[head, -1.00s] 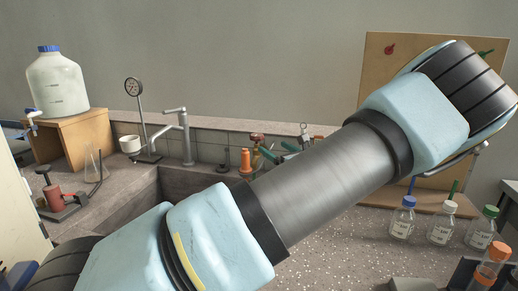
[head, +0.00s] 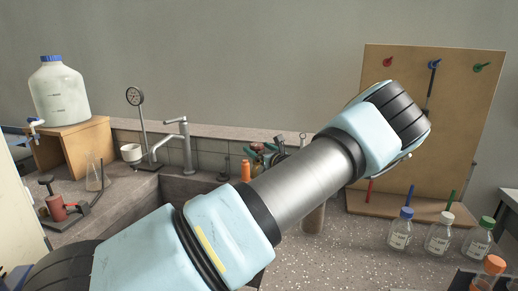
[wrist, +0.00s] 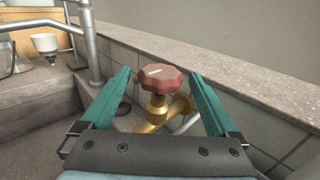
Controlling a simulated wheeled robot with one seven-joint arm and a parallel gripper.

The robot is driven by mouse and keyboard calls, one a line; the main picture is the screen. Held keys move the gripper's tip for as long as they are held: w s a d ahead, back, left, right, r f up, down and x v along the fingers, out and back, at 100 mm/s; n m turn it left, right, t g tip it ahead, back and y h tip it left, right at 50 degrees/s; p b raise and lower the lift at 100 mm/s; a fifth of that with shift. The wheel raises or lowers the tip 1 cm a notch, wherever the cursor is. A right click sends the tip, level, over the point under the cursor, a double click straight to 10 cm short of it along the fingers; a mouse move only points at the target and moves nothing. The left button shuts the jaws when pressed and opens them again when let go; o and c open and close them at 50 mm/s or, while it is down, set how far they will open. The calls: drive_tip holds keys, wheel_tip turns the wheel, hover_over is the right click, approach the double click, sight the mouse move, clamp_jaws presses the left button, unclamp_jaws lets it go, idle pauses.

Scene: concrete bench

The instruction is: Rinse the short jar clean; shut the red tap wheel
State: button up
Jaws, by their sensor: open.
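The red tap wheel (wrist: 161,78), a faceted dull-red knob on a brass valve (wrist: 156,112), stands between the fingertips in the wrist view. My gripper (wrist: 159,74) is open, with one teal finger on each side of the wheel and a visible gap on both sides. In the head view the wheel (head: 257,147) is small, close by my gripper (head: 272,152) behind the sink, and partly crowded by the fingers. I cannot pick out the short jar in either view; my arm covers much of the sink.
A grey swivel tap (head: 184,140) stands left of the wheel, and an orange cylinder (head: 246,171) is close to the gripper. A stone ledge (wrist: 225,72) runs along the wall. Capped bottles (head: 438,234) stand at right before a wooden board (head: 465,120).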

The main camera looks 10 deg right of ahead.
drive_tip(key=shift+c, duration=0.2)
drive_tip(key=c, duration=1.3)
drive_tip(key=shift+d+y, duration=0.1)
drive_tip(key=shift+y, duration=0.2)
drive_tip(key=shift+w+d+f+n+g+y+b, duration=0.1)
drive_tip(key=shift+n+g+y+b, duration=0.2)
drive_tip(key=shift+n+g+y, duration=0.55)
drive_tip(key=shift+w+d+f+n+g+y+b, duration=0.1)
drive_tip(key=shift+n+g+y+b, duration=0.2)
drive_tip(key=shift+n+y, duration=0.9)
drive_tip(key=shift+d+r+n+g+y+b, duration=0.15)
drive_tip(key=shift+n+g+y+b, duration=0.6)
drive_tip(key=shift+g+y, duration=0.6)
drive_tip(key=shift+y, duration=0.3)
drive_tip(key=o, duration=1.3)
